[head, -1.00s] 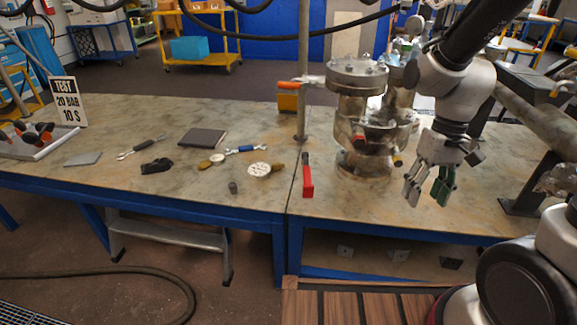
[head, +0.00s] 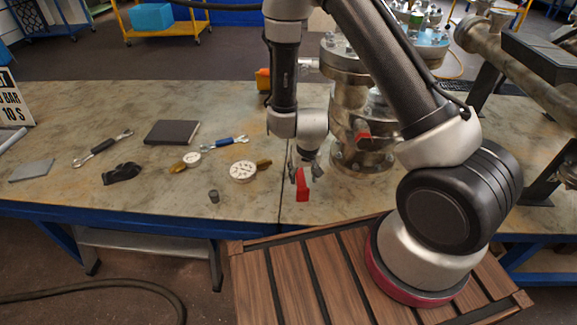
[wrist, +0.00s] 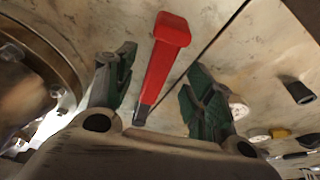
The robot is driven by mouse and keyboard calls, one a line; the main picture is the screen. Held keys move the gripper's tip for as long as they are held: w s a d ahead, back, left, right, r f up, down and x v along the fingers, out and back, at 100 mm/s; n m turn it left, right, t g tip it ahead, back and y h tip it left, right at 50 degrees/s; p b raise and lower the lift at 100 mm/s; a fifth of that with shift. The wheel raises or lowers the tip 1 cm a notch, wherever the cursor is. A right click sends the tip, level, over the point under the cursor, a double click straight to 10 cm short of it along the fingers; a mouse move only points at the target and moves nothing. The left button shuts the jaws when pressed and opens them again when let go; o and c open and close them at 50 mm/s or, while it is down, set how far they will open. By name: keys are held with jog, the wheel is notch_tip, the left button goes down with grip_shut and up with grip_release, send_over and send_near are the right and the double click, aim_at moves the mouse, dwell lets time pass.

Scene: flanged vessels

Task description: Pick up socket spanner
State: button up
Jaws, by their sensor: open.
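A red tapered tool (head: 302,188), which I take to be the socket spanner, lies near the front edge of the bench by the seam. In the wrist view its wide red end (wrist: 172,32) is at the top and a dark narrow end points down towards my gripper; no socket shape is clear. My gripper (head: 305,173) is open above the tool. In the wrist view its green-padded fingers (wrist: 158,82) stand on either side of the red tool, apart from it. The head view partly hides the tool behind the fingers.
A flanged metal vessel (head: 351,75) stands close behind and right of my gripper. A small dark cylinder (head: 213,196), a white round gauge (head: 242,172), a blue-handled tool (head: 225,143), a dark-handled spanner (head: 103,147) and a dark book (head: 172,132) lie to the left.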

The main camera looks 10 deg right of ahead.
aim_at(299, 171)
jog(key=w, duration=0.1)
jog(key=w+t, duration=0.1)
jog(key=w+r, duration=0.1)
jog(key=shift+w+d+t, duration=0.25)
jog(key=shift+w+t, duration=0.05)
jog(key=shift+w+f, duration=0.25)
jog(key=shift+f, duration=0.1)
jog(key=x, duration=0.7)
jog(key=shift+w+r, duration=0.1)
grip_shut()
